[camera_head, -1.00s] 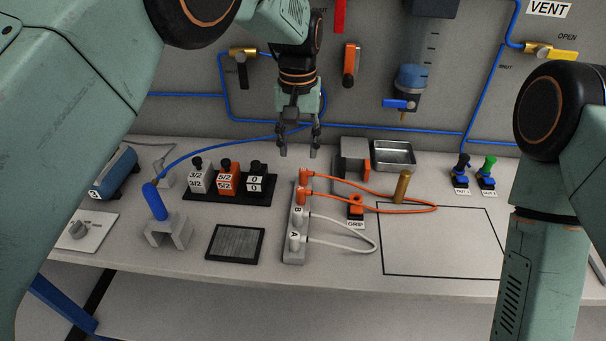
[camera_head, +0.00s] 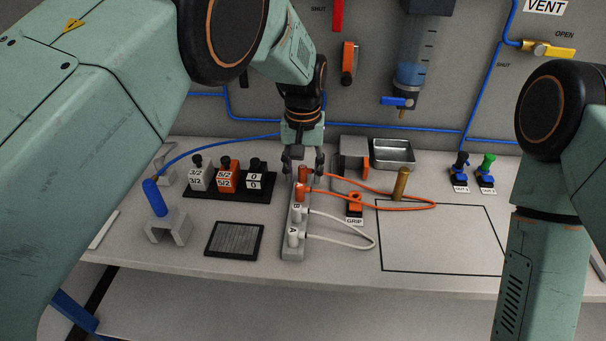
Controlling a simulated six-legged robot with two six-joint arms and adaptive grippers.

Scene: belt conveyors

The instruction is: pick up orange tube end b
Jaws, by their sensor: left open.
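Two orange tube ends stand upright on the far half of a grey block (camera_head: 294,248). The far orange end (camera_head: 303,174) and the nearer orange end (camera_head: 300,193) join an orange tube (camera_head: 410,207) that loops right over the table. I cannot read which orange end is b. My left gripper (camera_head: 303,165) points down, open, at the far orange end, its fingers apart to either side of it in the picture. I cannot tell whether they touch it. My right arm shows at the right, but its gripper is out of view.
White tube ends marked B (camera_head: 297,213) and A (camera_head: 293,235) stand on the block's near half, with a white tube (camera_head: 345,243) looping right. Valves (camera_head: 228,175) stand on a black base at left. A tan peg (camera_head: 400,184) and metal tray (camera_head: 393,153) are at right.

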